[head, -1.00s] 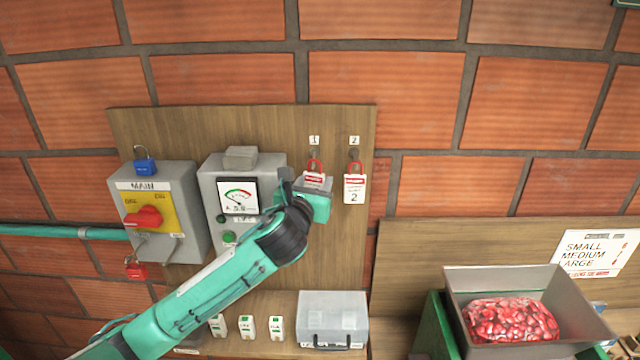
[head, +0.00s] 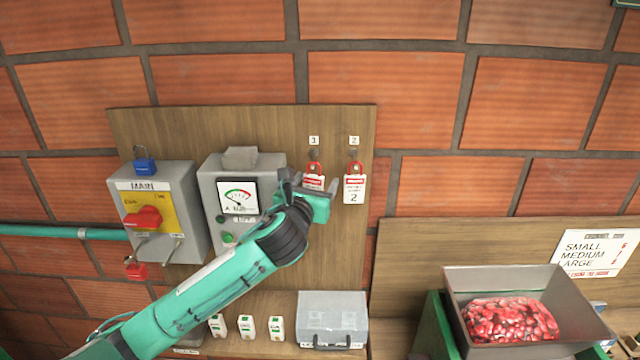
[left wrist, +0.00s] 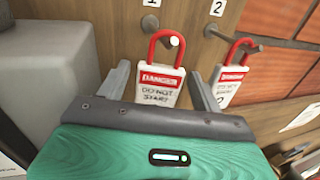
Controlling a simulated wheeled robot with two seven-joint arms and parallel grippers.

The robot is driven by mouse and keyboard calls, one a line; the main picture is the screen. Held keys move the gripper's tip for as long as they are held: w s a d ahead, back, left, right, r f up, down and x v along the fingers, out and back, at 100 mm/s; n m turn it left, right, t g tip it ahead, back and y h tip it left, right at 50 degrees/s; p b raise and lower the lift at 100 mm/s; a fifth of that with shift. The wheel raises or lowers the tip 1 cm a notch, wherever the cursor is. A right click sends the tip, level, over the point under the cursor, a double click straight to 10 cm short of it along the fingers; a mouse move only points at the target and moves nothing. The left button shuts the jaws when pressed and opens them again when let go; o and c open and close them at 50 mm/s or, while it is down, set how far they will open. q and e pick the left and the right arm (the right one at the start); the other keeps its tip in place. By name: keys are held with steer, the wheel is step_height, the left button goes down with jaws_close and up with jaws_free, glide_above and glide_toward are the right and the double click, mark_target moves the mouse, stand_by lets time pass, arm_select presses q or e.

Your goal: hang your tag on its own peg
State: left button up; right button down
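A red and white DANGER tag (head: 314,181) with a red shackle hangs on the peg under label 1 (head: 314,140). In the left wrist view this tag (left wrist: 160,82) hangs with its shackle around the peg (left wrist: 173,41). My left gripper (head: 310,184) is open, its fingers on either side of the tag with gaps showing. The gripper hides the tag's lower part. A second DANGER tag (head: 354,189), marked 2, hangs on the peg under label 2 (head: 354,140); it also shows in the left wrist view (left wrist: 228,88). My right gripper is out of view.
Left on the wooden board are a grey MAIN switch box (head: 187,212) with a blue padlock (head: 145,167) and a red padlock (head: 135,270), and a meter box (head: 210,190). A clear-lidded case (head: 333,310) sits below. A bin of red berries (head: 570,290) stands right.

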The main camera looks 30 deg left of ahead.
arm_select(q)
steer(key=shift+s, duration=0.25)
steer(key=s+d, duration=0.3)
steer(key=s, duration=1)
steer(key=shift+r, duration=0.1)
